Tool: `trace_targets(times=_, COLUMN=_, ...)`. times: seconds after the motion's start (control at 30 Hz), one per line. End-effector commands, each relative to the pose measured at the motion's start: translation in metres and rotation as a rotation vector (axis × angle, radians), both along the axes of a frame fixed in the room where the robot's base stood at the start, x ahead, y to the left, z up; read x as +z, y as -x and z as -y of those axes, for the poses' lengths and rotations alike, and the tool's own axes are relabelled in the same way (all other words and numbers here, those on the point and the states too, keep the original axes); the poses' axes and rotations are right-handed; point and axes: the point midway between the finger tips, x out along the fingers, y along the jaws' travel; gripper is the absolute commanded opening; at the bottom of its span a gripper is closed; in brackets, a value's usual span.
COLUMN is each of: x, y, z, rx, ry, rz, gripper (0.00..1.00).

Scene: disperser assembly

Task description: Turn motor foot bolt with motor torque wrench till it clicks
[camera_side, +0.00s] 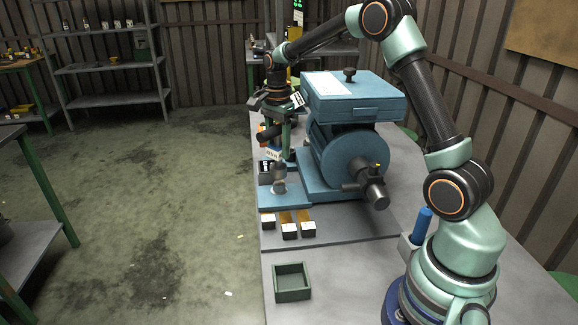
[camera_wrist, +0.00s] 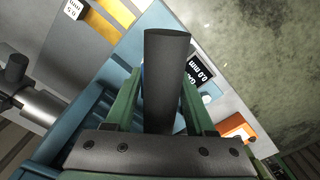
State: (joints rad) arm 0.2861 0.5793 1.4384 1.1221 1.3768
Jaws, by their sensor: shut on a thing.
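My gripper (camera_side: 284,125) is at the far left side of the blue motor unit (camera_side: 352,148), above its base. In the wrist view my gripper (camera_wrist: 163,92) has its two green fingers closed on a dark, thick handle (camera_wrist: 168,75), which I take to be the motor torque wrench. The handle also shows as a dark bar (camera_side: 268,133) beside the fingers in the side view. The wrench's working end and the motor foot bolt are hidden, so I cannot tell whether they touch.
A small display reading 0.0 mm (camera_wrist: 199,73) and an orange item (camera_wrist: 238,130) are close to the fingers. A shaft (camera_side: 375,192) juts from the motor's near side. Labelled blocks (camera_side: 290,232) and an empty green tray (camera_side: 292,291) are in front.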

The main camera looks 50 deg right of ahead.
Motion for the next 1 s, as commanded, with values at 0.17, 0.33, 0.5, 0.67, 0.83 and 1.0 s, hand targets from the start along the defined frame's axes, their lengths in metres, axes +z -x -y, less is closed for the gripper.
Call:
trace_targets(times=0.17, x=-0.001, y=0.0, z=0.0, rx=0.209, ry=0.002, rz=0.002, gripper=0.0)
trace_targets(times=0.33, x=-0.003, y=0.0, z=0.0, rx=0.41, ry=0.002, rz=0.002, gripper=0.0)
trace_targets(times=0.5, x=-0.005, y=-0.001, z=0.0, rx=0.611, ry=0.002, rz=0.001, gripper=0.0)
trace_targets(times=0.67, x=-0.007, y=-0.001, z=0.0, rx=0.801, ry=0.003, rz=0.001, gripper=0.0)
trace_targets(times=0.83, x=-0.008, y=-0.001, z=0.0, rx=1.003, ry=0.003, rz=0.001, gripper=0.0)
trace_targets(times=1.0, x=-0.01, y=-0.001, z=0.0, rx=1.2, ry=0.003, rz=0.0, gripper=0.0)
